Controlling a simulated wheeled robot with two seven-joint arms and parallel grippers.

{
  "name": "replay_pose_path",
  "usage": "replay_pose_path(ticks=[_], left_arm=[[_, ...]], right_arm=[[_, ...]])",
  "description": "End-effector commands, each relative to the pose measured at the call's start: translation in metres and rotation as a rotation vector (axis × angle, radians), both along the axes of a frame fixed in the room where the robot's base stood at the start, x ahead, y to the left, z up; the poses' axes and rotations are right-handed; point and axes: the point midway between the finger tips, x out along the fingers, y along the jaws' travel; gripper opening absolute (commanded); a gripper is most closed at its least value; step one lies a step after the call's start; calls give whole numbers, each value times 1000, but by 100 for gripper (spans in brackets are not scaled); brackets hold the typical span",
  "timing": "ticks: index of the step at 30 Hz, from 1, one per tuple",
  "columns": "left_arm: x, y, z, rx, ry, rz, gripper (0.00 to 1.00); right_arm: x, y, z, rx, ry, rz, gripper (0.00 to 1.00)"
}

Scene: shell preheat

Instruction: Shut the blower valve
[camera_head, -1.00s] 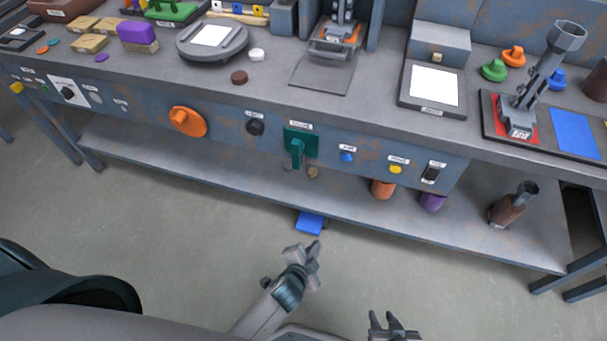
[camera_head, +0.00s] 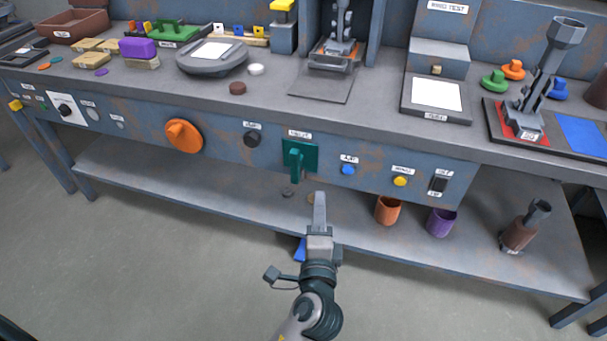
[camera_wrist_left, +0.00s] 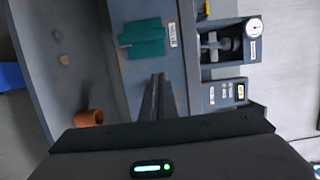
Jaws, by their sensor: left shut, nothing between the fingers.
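The valve, a teal plate with a teal handle (camera_head: 299,157), is on the bench's front panel. Its handle points down in the head view; its label is too small to read surely. In the left wrist view the teal valve (camera_wrist_left: 146,38) is beyond the fingertips, with its handle toward the left. My left gripper (camera_head: 320,197) is shut and empty, below and slightly right of the handle in the head view, apparently apart from it. Its shut fingers also show in the left wrist view (camera_wrist_left: 158,98). My right gripper is out of view.
An orange knob (camera_head: 183,136) and a black knob (camera_head: 251,139) are left of the valve. A blue button (camera_head: 348,169), yellow button (camera_head: 400,181) and black switch (camera_head: 438,184) are to its right. An orange cup (camera_head: 388,210) and purple cup (camera_head: 440,222) stand on the lower shelf (camera_head: 200,191).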

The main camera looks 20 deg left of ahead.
Motion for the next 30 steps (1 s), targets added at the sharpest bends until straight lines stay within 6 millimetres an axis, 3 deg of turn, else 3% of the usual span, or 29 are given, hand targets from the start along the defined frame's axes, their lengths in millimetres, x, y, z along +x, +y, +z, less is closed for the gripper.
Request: replay_pose_path(ticks=[10,16,30], left_arm=[[2,0,0,-2,1,-1,0],[13,3,0,-1,0,-1,0],[85,18,0,-1,0,-1,0]], right_arm=[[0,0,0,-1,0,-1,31],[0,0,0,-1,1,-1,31],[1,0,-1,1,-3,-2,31]])
